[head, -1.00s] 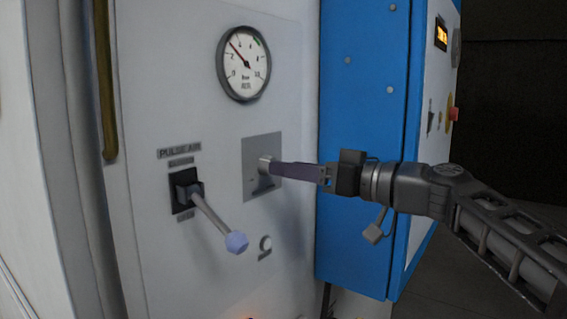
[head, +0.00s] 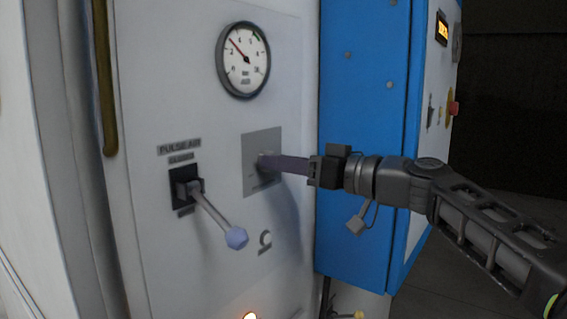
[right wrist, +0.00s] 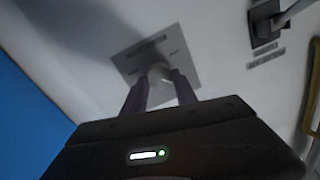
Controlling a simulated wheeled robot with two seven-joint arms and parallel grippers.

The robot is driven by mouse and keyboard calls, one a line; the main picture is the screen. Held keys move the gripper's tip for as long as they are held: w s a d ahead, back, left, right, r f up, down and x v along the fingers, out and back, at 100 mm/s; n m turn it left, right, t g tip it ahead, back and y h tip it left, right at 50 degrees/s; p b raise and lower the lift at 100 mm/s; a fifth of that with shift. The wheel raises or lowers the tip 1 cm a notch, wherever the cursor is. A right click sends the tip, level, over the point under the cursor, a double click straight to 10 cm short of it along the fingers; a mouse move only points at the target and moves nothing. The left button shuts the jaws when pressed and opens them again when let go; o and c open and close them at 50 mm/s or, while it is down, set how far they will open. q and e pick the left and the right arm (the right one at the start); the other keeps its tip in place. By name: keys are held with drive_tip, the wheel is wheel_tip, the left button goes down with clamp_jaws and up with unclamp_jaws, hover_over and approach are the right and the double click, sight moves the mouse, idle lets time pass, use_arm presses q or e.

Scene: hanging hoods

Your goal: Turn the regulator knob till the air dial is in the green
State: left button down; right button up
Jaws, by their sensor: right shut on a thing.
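The air dial (head: 243,60) is a round white gauge with a dark rim, high on the pale panel. Its red needle points up and left, between the 2 and the 4. The green band is at the dial's upper right, away from the needle. The regulator knob (head: 265,160) is a small grey knob on a square grey plate (head: 262,178) below the dial. My right gripper (head: 268,162) is shut on it and mostly hides it. In the right wrist view the knob (right wrist: 159,72) sits between the two fingertips. My left gripper is not in view.
A lever with a blue ball end (head: 236,238) sticks out from the panel left of the knob, under the PULSE AIR label (head: 180,147). A blue cabinet side (head: 362,110) stands behind my right wrist. A lit lamp (head: 250,316) shows at the bottom edge.

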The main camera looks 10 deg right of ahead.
clamp_jaws()
drive_tip(key=shift+m, duration=0.3)
drive_tip(key=m, duration=0.6)
drive_tip(key=m+b, duration=0.1)
drive_tip(key=m, duration=0.6)
drive_tip(key=m+t+b, duration=0.1)
drive_tip(key=m, duration=0.5)
drive_tip(key=shift+f+m, duration=0.25)
drive_tip(key=shift+m, duration=0.05)
drive_tip(key=o, duration=0.9)
unclamp_jaws()
